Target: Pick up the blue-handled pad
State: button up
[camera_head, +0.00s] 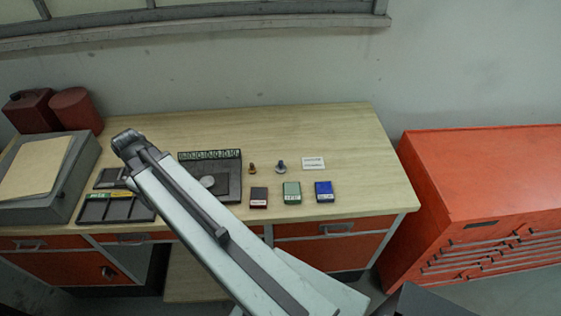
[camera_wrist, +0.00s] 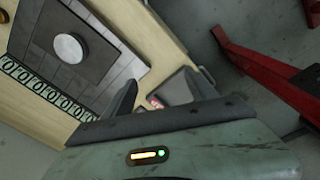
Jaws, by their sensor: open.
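The blue-handled pad (camera_head: 281,166) is small, with a blue-grey knob, and stands on the wooden bench in the head view, right of an amber-handled one (camera_head: 252,168). It does not show in the wrist view. My gripper (camera_wrist: 163,92) is open in the wrist view, its two dark fingers apart. A dark box with a red label shows beyond and partly between the fingers; nothing is seen held. In the head view my arm crosses the bench, and I cannot make out the fingers there.
A dark tray (camera_head: 230,188) with a round pale disc lies left of the pads; it also shows in the wrist view (camera_wrist: 100,60). Dark-red (camera_head: 258,198), green (camera_head: 292,193) and blue (camera_head: 324,191) boxes stand in front. The bench's back is clear.

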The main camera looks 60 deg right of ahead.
jog(key=shift+n, duration=0.4)
jog(key=s+d, duration=0.1)
jog(key=d, duration=0.3)
jog(key=s+d, duration=0.1)
jog(key=d, duration=0.6)
jog(key=shift+s+d+f, duration=0.15)
jog(key=shift+s+d, duration=0.2)
jog(key=shift+s, duration=0.05)
jog(key=shift+n+g, duration=0.5)
jog(key=shift+n, duration=0.1)
jog(key=s+d, duration=0.2)
jog(key=d, duration=0.2)
jog(key=s+d, duration=0.2)
jog(key=d, duration=0.3)
jog(key=s+d, duration=0.3)
jog(key=d, duration=0.1)
jog(key=shift+d, duration=0.15)
jog(key=n, duration=0.2)
send_over(281, 161)
jog(key=w, duration=0.1)
jog(key=shift+g, duration=0.3)
jog(key=f+b, duration=0.5)
jog(key=s+f+b, duration=0.1)
jog(key=f+b, duration=0.2)
jog(key=shift+r, duration=0.2)
jog(key=shift+c, duration=0.4)
grip_shut()
